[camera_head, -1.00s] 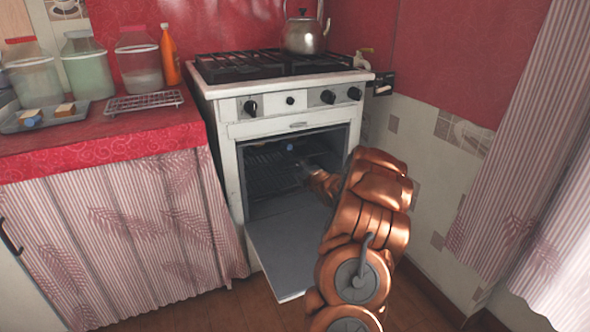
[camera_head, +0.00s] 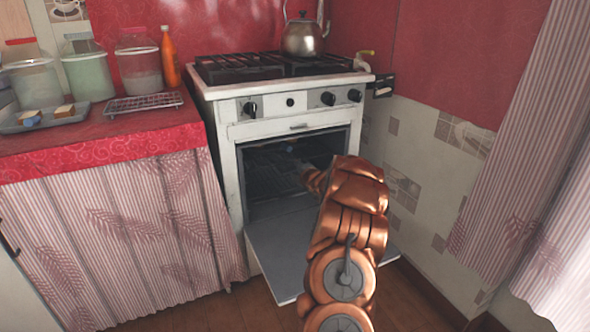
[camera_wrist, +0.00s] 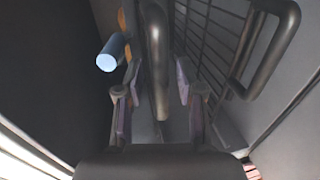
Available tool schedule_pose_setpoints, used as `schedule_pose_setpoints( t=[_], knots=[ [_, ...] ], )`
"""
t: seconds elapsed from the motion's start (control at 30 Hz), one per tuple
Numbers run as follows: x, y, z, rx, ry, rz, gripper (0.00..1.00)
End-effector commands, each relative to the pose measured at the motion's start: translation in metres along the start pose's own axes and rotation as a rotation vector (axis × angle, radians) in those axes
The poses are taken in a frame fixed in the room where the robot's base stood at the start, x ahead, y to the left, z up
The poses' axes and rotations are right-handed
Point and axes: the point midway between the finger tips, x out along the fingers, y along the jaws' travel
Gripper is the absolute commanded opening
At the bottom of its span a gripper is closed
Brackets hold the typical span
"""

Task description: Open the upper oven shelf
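The white oven (camera_head: 228,150) has its door (camera_head: 285,245) folded down, and its dark inside is open to view. My copper arm reaches over the door into the oven. In the wrist view, my gripper (camera_wrist: 160,85) is open, with one pad on each side of a grey handle bar (camera_wrist: 155,55). Gaps show between the bar and both pads. A second looped handle (camera_wrist: 292,30) is at the right, beside a wire shelf (camera_wrist: 215,35). I cannot tell which handle belongs to the upper shelf. The oven shelves are dark in the head view.
A blue-ended cylinder (camera_wrist: 112,52) lies left of the gripper inside the oven. A kettle (camera_head: 303,38) stands on the hob. Jars, an orange bottle (camera_head: 170,57) and a wire rack (camera_head: 143,103) stand on the left counter. The tiled wall is close on the right.

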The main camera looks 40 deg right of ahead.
Motion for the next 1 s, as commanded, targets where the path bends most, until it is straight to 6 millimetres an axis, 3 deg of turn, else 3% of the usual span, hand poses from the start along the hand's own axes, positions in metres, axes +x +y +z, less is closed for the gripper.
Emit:
schedule_pose_setpoints(
  t=[0.07,0.3,0.87,1.0],
  knots=[
    [0.0,0.0,0.0,0.0,0.0,0.0,0.26],
    [0.0,0.0,0.0,0.0,0.0,0.0,0.01],
    [0.0,0.0,-0.001,0.0,0.0,0.0,0.0],
    [0.003,0.0,-0.011,-0.003,0.011,0.0,0.0]
  ],
)
